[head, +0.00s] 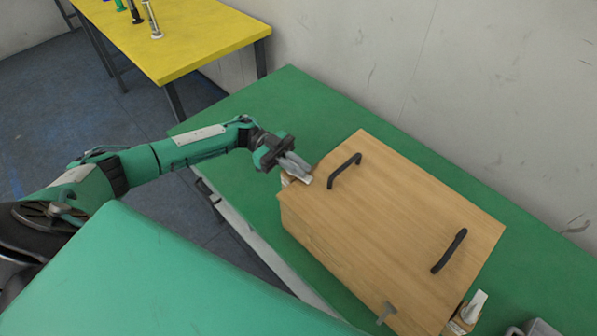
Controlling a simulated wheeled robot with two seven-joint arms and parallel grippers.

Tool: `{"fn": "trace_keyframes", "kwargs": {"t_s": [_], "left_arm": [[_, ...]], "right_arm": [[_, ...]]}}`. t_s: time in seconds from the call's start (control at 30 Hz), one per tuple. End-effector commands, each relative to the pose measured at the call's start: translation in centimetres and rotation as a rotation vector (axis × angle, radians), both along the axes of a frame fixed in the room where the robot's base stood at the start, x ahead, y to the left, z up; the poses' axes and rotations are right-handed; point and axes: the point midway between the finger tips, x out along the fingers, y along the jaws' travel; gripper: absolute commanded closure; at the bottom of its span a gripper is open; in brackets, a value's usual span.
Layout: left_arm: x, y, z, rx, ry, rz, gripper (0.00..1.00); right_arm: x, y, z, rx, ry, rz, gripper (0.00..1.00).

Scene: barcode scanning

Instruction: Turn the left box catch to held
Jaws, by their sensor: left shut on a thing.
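The wooden box (400,215) sits on the green table, with two black handles on its lid. My left gripper (291,168) is at the box's left end, its fingers shut on the left box catch (301,178). The catch is light-coloured and mostly hidden by the fingers, so I cannot tell its exact turn. A second catch (476,306), with a white lever sticking up, is at the box's right end. My right gripper is not in view.
The green table (300,95) is clear behind and left of the box. A yellow table (190,40) with several small upright items stands at the upper left. A wall runs behind the green table. A grey object (537,328) is at the lower right.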

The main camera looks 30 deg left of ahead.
Motion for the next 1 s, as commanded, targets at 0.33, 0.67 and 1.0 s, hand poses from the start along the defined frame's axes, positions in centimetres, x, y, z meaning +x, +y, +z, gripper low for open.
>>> {"fn": "trace_keyframes", "kwargs": {"t_s": [0.33, 0.67, 1.0], "left_arm": [[-0.2, 0.0, 0.0, -0.002, 0.0, -0.117, 1.0], [-0.2, 0.0, 0.1, -0.002, 0.0, -0.131, 1.0], [-0.2, 0.0, 0.1, -0.002, 0.0, -0.131, 0.67]], "right_arm": [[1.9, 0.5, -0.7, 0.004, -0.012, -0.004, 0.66], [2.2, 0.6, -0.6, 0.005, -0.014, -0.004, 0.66], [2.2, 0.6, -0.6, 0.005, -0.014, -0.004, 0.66]]}}
